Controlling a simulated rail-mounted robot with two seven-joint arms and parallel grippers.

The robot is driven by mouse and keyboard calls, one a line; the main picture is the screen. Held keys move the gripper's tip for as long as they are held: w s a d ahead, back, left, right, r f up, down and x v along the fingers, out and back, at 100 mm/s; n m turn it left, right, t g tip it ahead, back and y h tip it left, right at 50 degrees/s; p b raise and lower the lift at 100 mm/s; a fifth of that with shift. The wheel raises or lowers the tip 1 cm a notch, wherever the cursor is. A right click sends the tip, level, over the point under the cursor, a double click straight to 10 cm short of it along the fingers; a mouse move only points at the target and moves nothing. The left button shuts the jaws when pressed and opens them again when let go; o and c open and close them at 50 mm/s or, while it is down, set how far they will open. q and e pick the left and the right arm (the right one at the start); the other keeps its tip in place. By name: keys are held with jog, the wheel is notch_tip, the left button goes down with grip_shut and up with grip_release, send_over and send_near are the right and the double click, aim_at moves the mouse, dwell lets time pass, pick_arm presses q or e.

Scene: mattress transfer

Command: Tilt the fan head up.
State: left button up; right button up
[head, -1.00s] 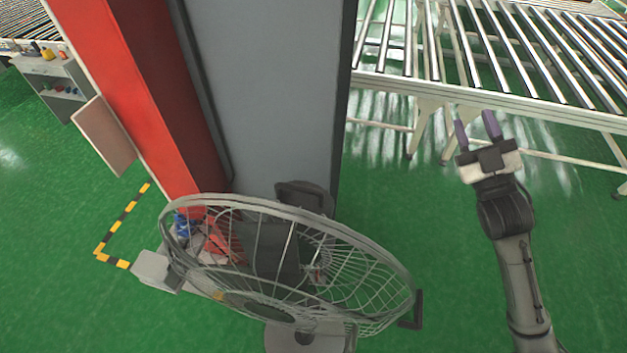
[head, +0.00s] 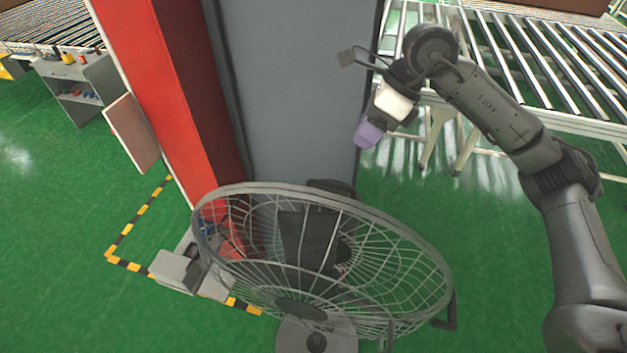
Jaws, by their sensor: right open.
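The fan head (head: 408,262) is a large round grey wire cage at the lower middle of the head view, seen from above with its face turned largely upward. A dark motor housing shows behind the wires, and a grey round base (head: 340,341) shows below. A dark bracket stands at its right side. My right gripper (head: 366,135), with purple fingertips, hangs above and behind the fan's right part, pointing down, apart from the cage. It is open and empty; the gap between its fingers is hard to see from this side. My left gripper is out of view.
A red and grey pillar (head: 300,90) stands right behind the fan. A roller conveyor (head: 545,70) runs at the upper right. A grey shelf (head: 90,90) with small items is at the upper left. Green floor (head: 480,230) is open to the right of the fan.

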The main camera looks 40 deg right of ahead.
jog(key=shift+h, duration=0.5)
jog(key=p+x, duration=0.1)
jog(key=x, duration=0.8)
jog(key=p+x, duration=0.1)
jog(key=x, duration=0.3)
jog(key=shift+w+d+f+p, duration=0.15)
jog(key=shift+d+f+p, duration=0.15)
jog(key=shift+f, duration=0.1)
jog(key=shift+c, duration=0.3)
jog(key=c, duration=0.5)
grip_shut()
